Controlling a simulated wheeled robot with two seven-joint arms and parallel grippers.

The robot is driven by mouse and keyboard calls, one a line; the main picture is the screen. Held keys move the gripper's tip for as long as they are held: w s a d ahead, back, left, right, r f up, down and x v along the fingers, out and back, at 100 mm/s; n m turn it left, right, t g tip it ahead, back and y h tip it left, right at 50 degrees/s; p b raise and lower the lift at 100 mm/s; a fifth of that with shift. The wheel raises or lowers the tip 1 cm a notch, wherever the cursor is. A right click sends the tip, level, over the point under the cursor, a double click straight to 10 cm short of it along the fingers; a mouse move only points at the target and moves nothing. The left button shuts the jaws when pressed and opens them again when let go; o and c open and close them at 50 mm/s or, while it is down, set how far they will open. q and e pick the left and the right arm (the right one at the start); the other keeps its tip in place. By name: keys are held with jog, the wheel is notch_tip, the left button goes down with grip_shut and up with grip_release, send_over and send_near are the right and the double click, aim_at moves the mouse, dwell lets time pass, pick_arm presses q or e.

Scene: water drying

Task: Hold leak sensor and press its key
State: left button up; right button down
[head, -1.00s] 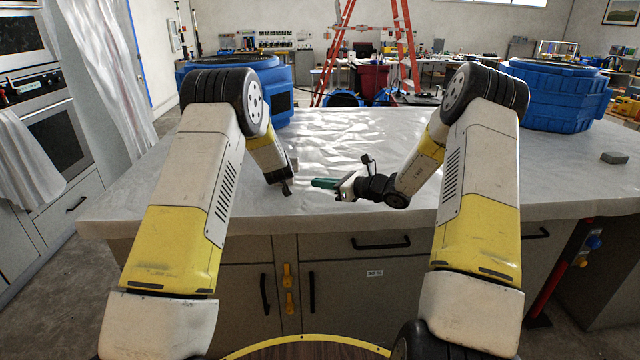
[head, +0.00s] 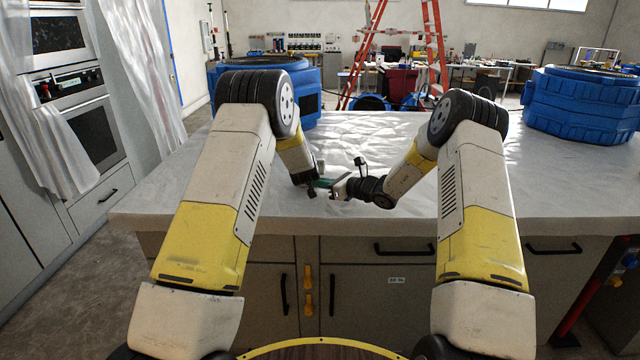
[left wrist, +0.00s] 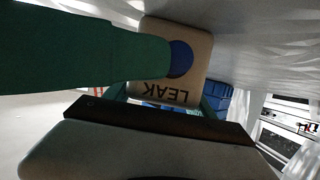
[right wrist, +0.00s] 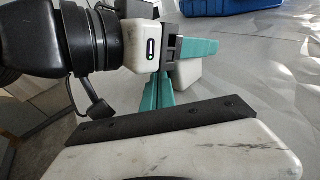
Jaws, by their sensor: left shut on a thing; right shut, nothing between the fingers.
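The leak sensor (left wrist: 195,88) is a pale block marked LEAK with a round blue key (left wrist: 181,59). My left gripper (head: 312,190) holds it between its teal fingers. In the right wrist view the sensor (right wrist: 187,74) shows partly, behind teal fingers. My right gripper (head: 323,183) has its teal fingers together with nothing between them. In the left wrist view these fingers (left wrist: 80,48) reach in from the left, and their tip covers part of the key. I cannot tell whether the tip touches the key. In the head view the sensor is too small to make out.
Both grippers are above a counter (head: 250,212) covered with a pale, crumpled sheet. A blue tub (head: 318,78) stands at its back left and another (head: 580,105) at its back right. The sheet around the grippers is mostly clear. A red ladder (head: 375,50) stands behind.

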jog(key=shift+w+a+f, duration=0.1)
jog(key=shift+w+a, duration=0.2)
jog(key=shift+w, duration=0.5)
pick_arm(q)
jog(key=shift+s+d, duration=0.1)
jog(key=shift+d, duration=0.1)
jog(key=shift+d+f, duration=0.1)
jog(key=shift+d, duration=0.05)
pick_arm(e)
jog(key=shift+s+d, duration=0.2)
jog(key=shift+d, duration=0.05)
pick_arm(q)
jog(key=shift+a+f, duration=0.15)
jog(key=shift+a, duration=0.3)
pick_arm(e)
jog(key=v, duration=1.3)
jog(key=shift+s+d, duration=0.1)
jog(key=shift+d, duration=0.2)
pick_arm(q)
jog(key=o, duration=1.4)
jog(key=shift+o, duration=0.8)
